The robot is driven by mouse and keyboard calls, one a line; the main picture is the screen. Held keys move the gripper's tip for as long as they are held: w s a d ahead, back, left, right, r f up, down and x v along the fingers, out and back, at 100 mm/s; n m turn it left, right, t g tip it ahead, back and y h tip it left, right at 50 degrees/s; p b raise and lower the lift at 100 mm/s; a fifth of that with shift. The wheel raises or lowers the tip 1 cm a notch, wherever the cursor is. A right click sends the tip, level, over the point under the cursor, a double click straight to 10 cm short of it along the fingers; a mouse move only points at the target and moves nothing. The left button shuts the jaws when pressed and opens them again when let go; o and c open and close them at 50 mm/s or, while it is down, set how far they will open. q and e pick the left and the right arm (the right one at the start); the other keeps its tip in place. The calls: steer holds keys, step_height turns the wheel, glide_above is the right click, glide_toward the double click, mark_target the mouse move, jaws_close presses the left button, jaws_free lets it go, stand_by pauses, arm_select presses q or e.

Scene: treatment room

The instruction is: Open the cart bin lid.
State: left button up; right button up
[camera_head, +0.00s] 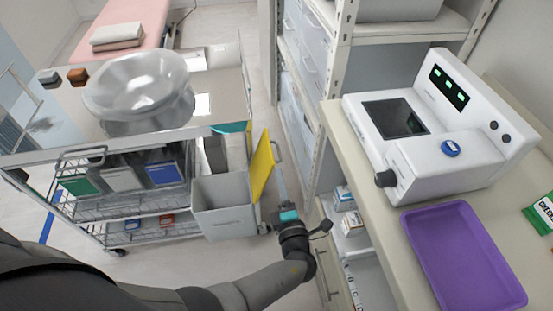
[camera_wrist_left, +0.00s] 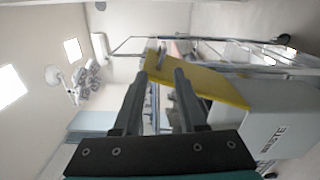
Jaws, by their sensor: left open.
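The grey cart bin (camera_head: 224,207) hangs on the right end of the metal cart. Its yellow lid (camera_head: 262,168) stands steeply raised along the bin's right side, and the bin's top shows uncovered. In the left wrist view, the bin (camera_wrist_left: 240,112) bears the word WASTE and the yellow lid (camera_wrist_left: 215,86) slants away from it. My left gripper (camera_head: 286,211) is just right of the bin, below the lid. In the wrist view its two fingers (camera_wrist_left: 167,72) are apart and overlap the lid; contact cannot be told. My right gripper is not in view.
The cart (camera_head: 130,195) carries a clear bowl (camera_head: 140,85) on top and boxes on its racks. A shelf unit (camera_head: 310,100) and a counter (camera_head: 385,215) with a white device (camera_head: 450,140) and purple tray (camera_head: 462,255) stand right. Floor between is narrow.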

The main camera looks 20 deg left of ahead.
arm_select(q)
steer(key=shift+v, duration=2.25)
steer(key=s+a+f+n+g+h, duration=0.25)
steer(key=s+f+n+g, duration=0.25)
steer(key=s+f+n, duration=0.4)
steer(key=s+a+f+n+g+h, duration=0.1)
steer(key=s+a+f+n+g, duration=0.4)
steer(key=f, duration=0.6)
steer(key=s+f+n+g+h, duration=0.2)
steer(key=s+n, duration=0.8)
steer(key=n, duration=0.5)
steer(key=s+f+n+g+h, duration=0.2)
steer(key=s+f+n+h, duration=0.2)
steer(key=s+f+n, duration=0.3)
steer(key=s+d+n, duration=0.1)
steer(key=s+n, duration=0.3)
steer(key=n, duration=0.4)
steer(key=shift+s, duration=0.3)
steer(key=shift+a+f, duration=0.1)
